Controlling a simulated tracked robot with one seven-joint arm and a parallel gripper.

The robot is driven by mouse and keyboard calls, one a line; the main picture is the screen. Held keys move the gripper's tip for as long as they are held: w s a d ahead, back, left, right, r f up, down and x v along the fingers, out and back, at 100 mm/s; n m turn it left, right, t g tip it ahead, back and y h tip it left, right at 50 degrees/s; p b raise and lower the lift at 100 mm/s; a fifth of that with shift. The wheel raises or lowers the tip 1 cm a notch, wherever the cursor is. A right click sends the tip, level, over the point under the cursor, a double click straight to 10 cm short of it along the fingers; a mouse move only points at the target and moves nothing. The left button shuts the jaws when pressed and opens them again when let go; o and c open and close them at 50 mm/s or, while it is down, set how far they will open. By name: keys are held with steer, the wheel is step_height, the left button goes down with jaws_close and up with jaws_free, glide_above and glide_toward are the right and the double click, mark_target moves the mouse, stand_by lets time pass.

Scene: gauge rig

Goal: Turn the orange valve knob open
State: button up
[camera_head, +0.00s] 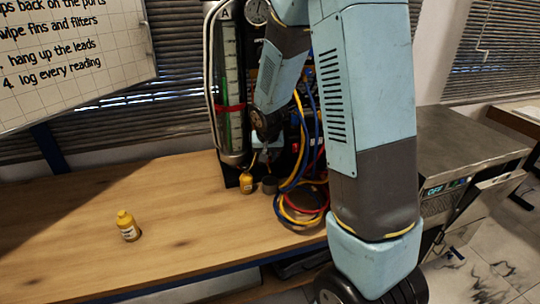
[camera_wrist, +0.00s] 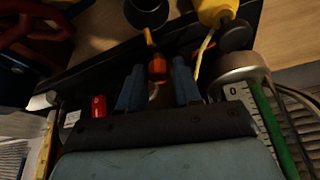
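The orange valve knob (camera_wrist: 157,69) shows in the wrist view between the two blue fingers of my gripper (camera_wrist: 159,82). The fingers are apart, with a gap visible on each side of the knob. I cannot tell whether the fingertips reach fully around it in depth. In the head view my gripper (camera_head: 265,152) points down in front of the gauge rig, beside its tall glass column (camera_head: 230,110). The knob cannot be made out there behind the gripper and wrist.
Coiled hoses (camera_head: 302,205) lie right of my gripper. The bench's left side is mostly clear.

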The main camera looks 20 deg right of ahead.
steer(key=shift+r, duration=0.15)
steer(key=shift+r, duration=0.3)
steer(key=v, duration=1.2)
steer(key=shift+s+r, duration=0.3)
steer(key=shift+r, duration=0.05)
steer(key=w+f+m, duration=0.1)
steer(key=f+m, duration=0.1)
steer(key=f, duration=0.2)
steer(key=w+f+m+g+h, duration=0.1)
steer(key=w+f+m, duration=0.1)
steer(key=f, duration=0.2)
steer(key=w+d+f+m+h, duration=0.1)
steer(key=w+f+m, duration=0.1)
steer(key=f+m, duration=0.1)
steer(key=shift+w+f, duration=0.15)
steer(key=shift+f, duration=0.7)
steer(key=shift+c, duration=0.3)
